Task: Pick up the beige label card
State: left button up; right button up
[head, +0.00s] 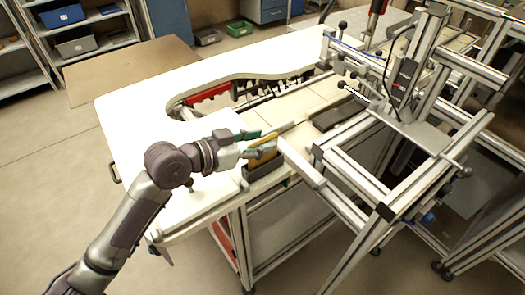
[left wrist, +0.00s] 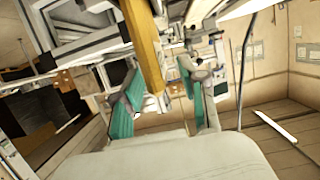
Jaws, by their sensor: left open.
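The beige label card (head: 263,152), yellow-tan in this light, stands upright in a dark grey holder (head: 266,169) at the front edge of the white table. My left gripper (head: 259,142), with green finger pads, is at the card from the left and is open. In the left wrist view the card (left wrist: 146,45) shows as a tan bar coming down from the top, with its lower end between the open fingers (left wrist: 157,92). I cannot tell whether a pad touches it. My right gripper is not in view.
The white table (head: 130,98) has a curved cut-out with a red part (head: 208,93) in it. An aluminium profile frame (head: 345,185) stands close to the right of the holder. A dark block (head: 338,115) lies behind. The table's left part is clear.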

aim_at(278, 136)
pick_arm(q)
jog(key=x, duration=0.4)
jog(key=shift+r+p, duration=0.15)
jog(key=shift+p, duration=0.25)
jog(key=shift+a, duration=0.1)
grip_shut()
